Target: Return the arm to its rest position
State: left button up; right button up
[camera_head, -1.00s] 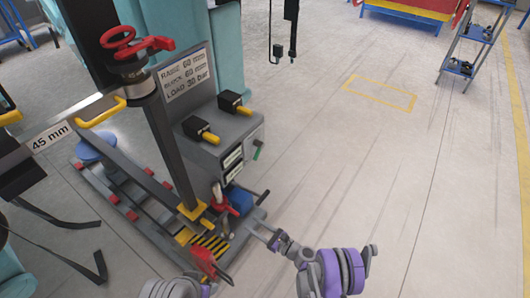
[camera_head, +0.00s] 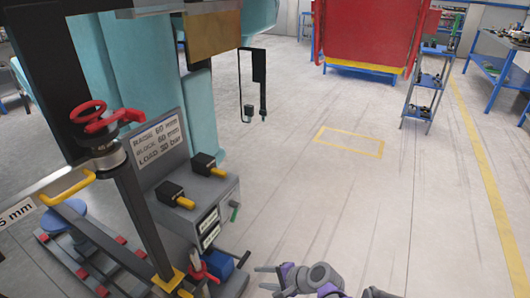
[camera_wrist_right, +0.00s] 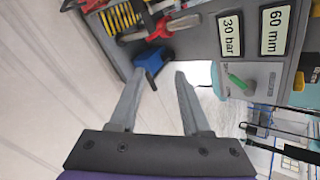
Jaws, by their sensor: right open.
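My right gripper (camera_head: 263,279) is at the bottom of the head view, to the right of the grey control box. Its two fingers are apart with nothing between them. The right wrist view shows the same open gripper (camera_wrist_right: 158,88), with the machine's base and the box beyond the fingertips. My left gripper is not in view.
The grey control box (camera_head: 213,207) has black and yellow knobs and a green lever (camera_head: 235,211). A post with a red handwheel (camera_head: 105,121) stands left of it. A blue block (camera_head: 219,268) sits below. Floor to the right is clear up to the red bin (camera_head: 368,35).

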jog(key=s+d+r+n+h, duration=0.35)
jog(key=s+d+n, duration=0.25)
jog(key=s+d, duration=0.5)
jog(key=s+d+r+n+h, duration=0.2)
jog(key=s+d+n+h, duration=0.4)
jog(key=s, duration=0.9)
pick_arm(q)
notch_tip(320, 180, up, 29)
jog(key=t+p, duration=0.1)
jog(key=p, duration=2.5)
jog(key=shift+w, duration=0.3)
pick_arm(e)
notch_tip(320, 180, up, 29)
jog(key=w+d, duration=0.1)
jog(key=shift+w+m+y, duration=0.2)
jog(key=shift+m+y, duration=0.15)
jog(key=shift+m, duration=0.05)
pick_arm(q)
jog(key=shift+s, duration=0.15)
pick_arm(e)
jog(key=shift+s+f, duration=0.1)
jog(key=shift+s, duration=0.05)
